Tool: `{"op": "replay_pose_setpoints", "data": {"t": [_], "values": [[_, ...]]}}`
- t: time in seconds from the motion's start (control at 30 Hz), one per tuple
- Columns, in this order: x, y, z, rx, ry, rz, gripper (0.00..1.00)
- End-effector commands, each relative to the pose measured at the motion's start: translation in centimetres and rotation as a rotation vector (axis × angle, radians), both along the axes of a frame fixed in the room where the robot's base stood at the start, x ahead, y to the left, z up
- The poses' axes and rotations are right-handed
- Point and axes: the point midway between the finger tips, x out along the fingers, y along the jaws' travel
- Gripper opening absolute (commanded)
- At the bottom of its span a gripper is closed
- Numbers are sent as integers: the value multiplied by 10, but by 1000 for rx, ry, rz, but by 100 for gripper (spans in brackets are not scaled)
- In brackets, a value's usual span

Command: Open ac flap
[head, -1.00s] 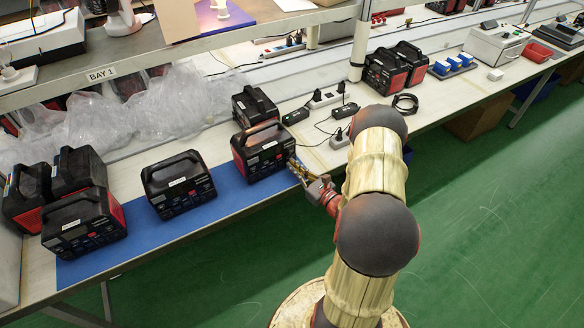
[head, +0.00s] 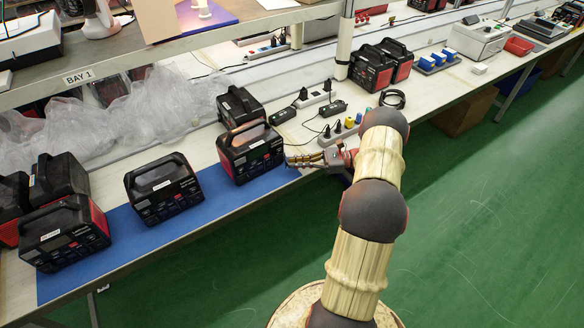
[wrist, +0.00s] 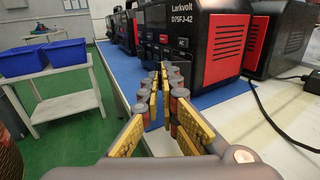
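A black and red power station (head: 250,158) stands at the right end of the blue mat. In the wrist view the station (wrist: 222,45) shows its red side panel and label. Its front is seen at a steep angle, with an AC mark (wrist: 182,43). I cannot make out whether the AC flap is open or shut. My gripper (head: 289,160) is beside the station's right front corner, low over the mat's edge. In the wrist view my gripper (wrist: 161,74) has a narrow gap between its fingers, nothing between them. The fingertips seem apart from the front; contact is unclear.
Other power stations stand to the left on the blue mat (head: 120,228) and behind. A power strip, adapters and a cable (wrist: 272,115) lie to the right. A shelf (head: 150,60) overhangs the back. The green floor in front is clear.

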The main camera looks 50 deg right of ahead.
Motion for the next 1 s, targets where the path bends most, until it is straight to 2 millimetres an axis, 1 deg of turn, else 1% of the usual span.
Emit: {"op": "replay_pose_setpoints", "data": {"t": [0.03, 0.2, 0.4, 0.63, 1.0], "values": [[1, -3, -3, -2, -1, 41, 0], [2, -10, -2, -1, -1, 166, 0], [3, -15, -1, 0, -2, 269, 0], [4, -18, 0, 1, -2, 330, 0], [4, -19, 1, -1, -3, 344, 0]]}}
